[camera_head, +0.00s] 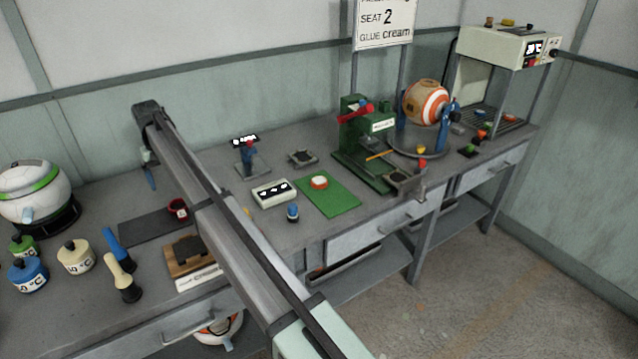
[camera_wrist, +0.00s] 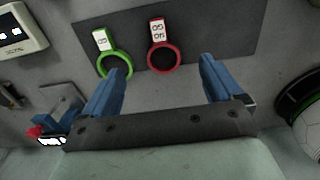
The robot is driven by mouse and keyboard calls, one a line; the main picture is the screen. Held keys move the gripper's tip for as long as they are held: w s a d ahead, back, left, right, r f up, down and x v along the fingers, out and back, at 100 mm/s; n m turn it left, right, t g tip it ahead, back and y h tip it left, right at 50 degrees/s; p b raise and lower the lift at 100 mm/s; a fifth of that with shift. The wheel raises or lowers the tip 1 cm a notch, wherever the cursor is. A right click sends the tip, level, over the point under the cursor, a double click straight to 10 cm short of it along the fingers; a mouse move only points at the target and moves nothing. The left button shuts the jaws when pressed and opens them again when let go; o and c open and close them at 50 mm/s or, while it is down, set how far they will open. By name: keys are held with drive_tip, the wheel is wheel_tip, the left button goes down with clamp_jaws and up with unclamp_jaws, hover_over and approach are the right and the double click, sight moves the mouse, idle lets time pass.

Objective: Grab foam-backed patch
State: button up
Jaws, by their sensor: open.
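A small round orange-and-white piece (camera_head: 318,182) lies on a green mat (camera_head: 336,205) in the head view. It looks like the patch, but I cannot make out a foam backing. It does not show in the wrist view. My gripper (camera_wrist: 163,66) is open, with its two blue fingers apart and nothing between them. In the head view my gripper (camera_head: 150,174) hangs over the left part of the bench, well left of the green mat. Below it, a red ring with a white tag (camera_wrist: 163,57) and a green ring with a white tag (camera_wrist: 115,65) lie on a dark mat (camera_wrist: 215,25).
A green press (camera_head: 360,150) and an orange-striped ball (camera_head: 427,104) stand to the right. Labelled pots (camera_head: 76,257) are at the left. My arm crosses the bench.

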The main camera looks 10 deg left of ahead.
drive_tip(key=r+m, duration=0.1)
drive_tip(key=m, duration=0.7)
hover_over(319, 180)
drive_tip(key=f+m, duration=0.2)
drive_tip(key=m, duration=0.1)
drive_tip(key=f+m, duration=0.2)
drive_tip(key=f, duration=0.1)
drive_tip(key=f+m, duration=0.3)
drive_tip(key=shift+s+f+m, duration=0.1)
drive_tip(key=shift+s+m, duration=0.2)
drive_tip(key=shift+w+f, duration=0.15)
drive_tip(key=shift+f, duration=1.25)
drive_tip(key=shift+w+f, duration=0.1)
drive_tip(key=shift+f, duration=1.3)
drive_tip(key=shift+c, duration=0.4)
